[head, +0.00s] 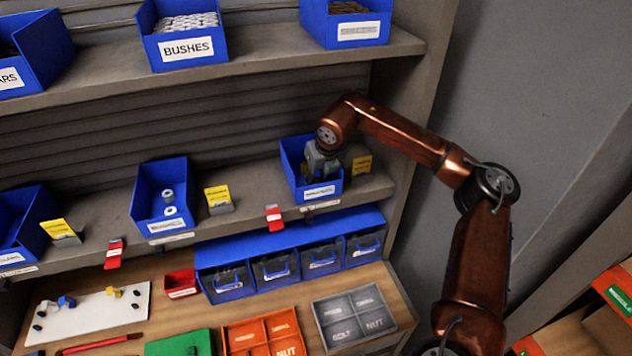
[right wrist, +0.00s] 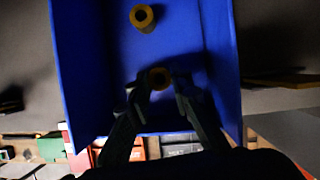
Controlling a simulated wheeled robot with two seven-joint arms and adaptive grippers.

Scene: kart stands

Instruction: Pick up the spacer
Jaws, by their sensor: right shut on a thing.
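My right gripper (head: 318,166) reaches down into a blue bin (head: 291,168) at the right end of the middle shelf. In the head view the gripper hides the bin's contents, and the bin's label is too small to read. My left gripper is in neither view.
Another blue bin (head: 146,190) with white rings stands left on the same shelf. The upper shelf (head: 260,72) overhangs at the back. A yellow card (head: 362,164) is close right of the bin. Below are blue drawers (head: 276,268) and an orange tray (head: 262,335).

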